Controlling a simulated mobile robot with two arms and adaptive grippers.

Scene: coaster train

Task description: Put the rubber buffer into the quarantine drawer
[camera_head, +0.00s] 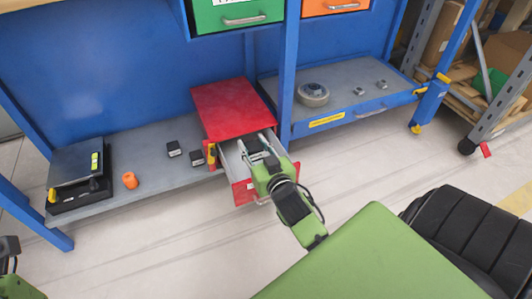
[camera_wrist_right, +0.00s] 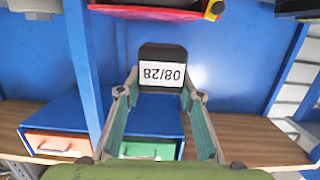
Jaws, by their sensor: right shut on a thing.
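The rubber buffer is a black block (camera_wrist_right: 162,52) with a white label reading 08/28, upside down in the right wrist view. My right gripper (camera_wrist_right: 161,88) is shut on it, one finger on each side. In the head view my right gripper (camera_head: 262,152) overlaps the open drawer of the red cabinet, and the buffer is not clearly seen there. The red quarantine drawer (camera_head: 243,193) is pulled out toward me, with a grey inside. I cannot tell whether the buffer is above or inside it. Only a bit of my left arm shows at the left edge, without fingers.
The red cabinet (camera_head: 232,108) stands on a grey shelf (camera_head: 150,140). Two small black blocks (camera_head: 174,149), an orange piece (camera_head: 130,180) and a black device (camera_head: 78,172) lie left of it. A blue post (camera_head: 288,75) rises just right. Green drawer (camera_head: 238,14) and orange drawer (camera_head: 333,5) hang above.

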